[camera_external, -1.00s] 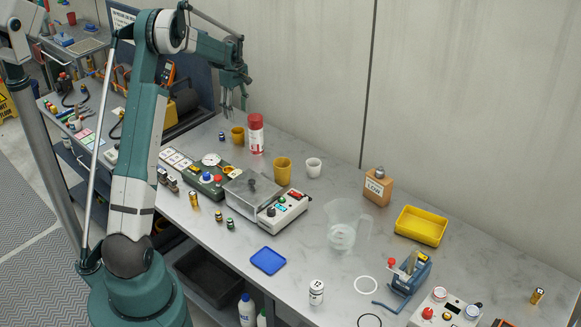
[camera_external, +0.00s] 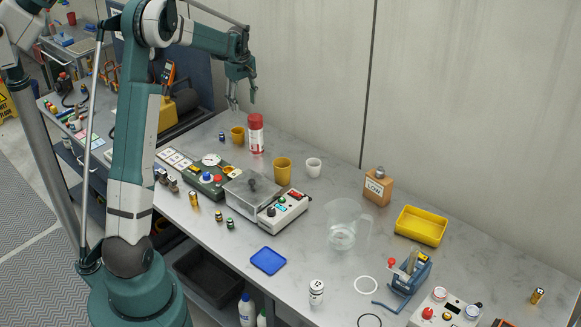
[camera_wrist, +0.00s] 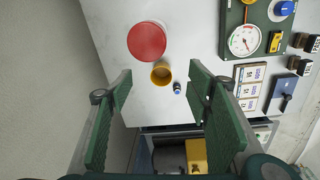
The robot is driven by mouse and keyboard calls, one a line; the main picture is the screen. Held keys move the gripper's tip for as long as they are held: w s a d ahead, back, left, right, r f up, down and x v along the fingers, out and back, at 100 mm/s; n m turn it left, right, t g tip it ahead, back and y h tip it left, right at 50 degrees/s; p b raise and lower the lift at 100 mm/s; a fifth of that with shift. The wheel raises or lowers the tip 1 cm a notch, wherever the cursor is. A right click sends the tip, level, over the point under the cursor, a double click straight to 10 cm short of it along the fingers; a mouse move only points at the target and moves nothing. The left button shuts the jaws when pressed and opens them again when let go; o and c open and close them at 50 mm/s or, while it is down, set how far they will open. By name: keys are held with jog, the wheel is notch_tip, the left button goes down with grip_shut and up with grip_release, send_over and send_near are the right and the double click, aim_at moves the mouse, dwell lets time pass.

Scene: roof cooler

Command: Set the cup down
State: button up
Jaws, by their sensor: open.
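Several cups stand upright on the grey bench. A small yellow cup (camera_external: 237,134) stands at the far end, beside a red-capped white canister (camera_external: 256,140). A larger yellow cup (camera_external: 283,170) and a white cup (camera_external: 314,167) stand further right, behind the clear-covered box. My gripper (camera_external: 243,104) is open and empty, above the far end of the bench. In the wrist view the small yellow cup (camera_wrist: 161,74) lies below and between my spread fingers (camera_wrist: 160,90), next to the red canister cap (camera_wrist: 147,41). The frames do not show which cup the task means.
A small blue-topped battery (camera_wrist: 177,88) stands beside the small yellow cup. A green gauge panel (camera_external: 207,180), a clear-covered box (camera_external: 250,188), a clear jug (camera_external: 345,226) and a yellow tray (camera_external: 421,227) occupy the bench. The wall runs close behind.

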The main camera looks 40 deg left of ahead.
jog(key=s+d+r+m+t, duration=0.1)
jog(key=s+d+r+m, duration=0.1)
jog(key=s+d+r, duration=0.45)
jog(key=s+d+r+m+t, duration=0.1)
jog(key=s+d+r+m, duration=0.25)
jog(key=d, duration=0.55)
jog(key=s+d+r+m+t, duration=0.1)
jog(key=s+d+r+m, duration=0.1)
jog(key=s+d+r, duration=0.4)
jog(key=s+d+f+m+t, duration=0.1)
jog(key=s+d+m, duration=0.3)
jog(key=s+d, duration=0.4)
jog(key=s+d+f+m+t, duration=0.2)
jog(key=s+d, duration=0.7)
jog(key=s, duration=0.7)
jog(key=shift+s+d+f+m, duration=0.25)
jog(key=shift+f+m, duration=0.4)
jog(key=shift+m, duration=0.6)
